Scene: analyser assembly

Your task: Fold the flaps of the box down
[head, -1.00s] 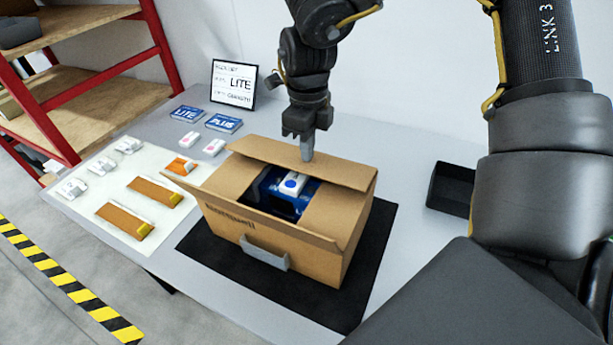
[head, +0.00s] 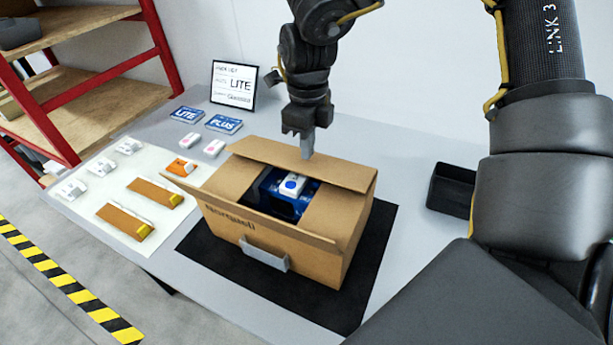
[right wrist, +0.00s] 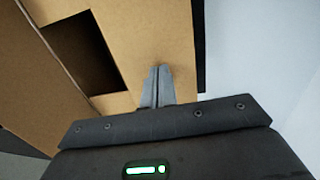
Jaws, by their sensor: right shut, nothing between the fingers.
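The brown cardboard box (head: 270,245) stands on a black mat on the table. Its back flap (head: 300,163) lies folded inward over the rear of the opening. The left flap (head: 235,177) and right flap (head: 338,207) also lie inward over the sides, while the front flap (head: 240,217) is tilted outward. A blue and white item (head: 291,185) shows inside through the gap. My right gripper (head: 307,145) is shut and empty, its fingertips pointing down at the back flap. In the right wrist view the closed fingers (right wrist: 157,88) appear over the cardboard; contact cannot be told. My left gripper is not in view.
A grey handle-like piece (head: 264,254) is at the box's front. A black bin (head: 451,190) stands to the right. Blue LITE and PLUS boxes, small white parts and orange-brown pieces lie to the left. A sign (head: 233,85) stands behind them. Bare table lies right of the mat.

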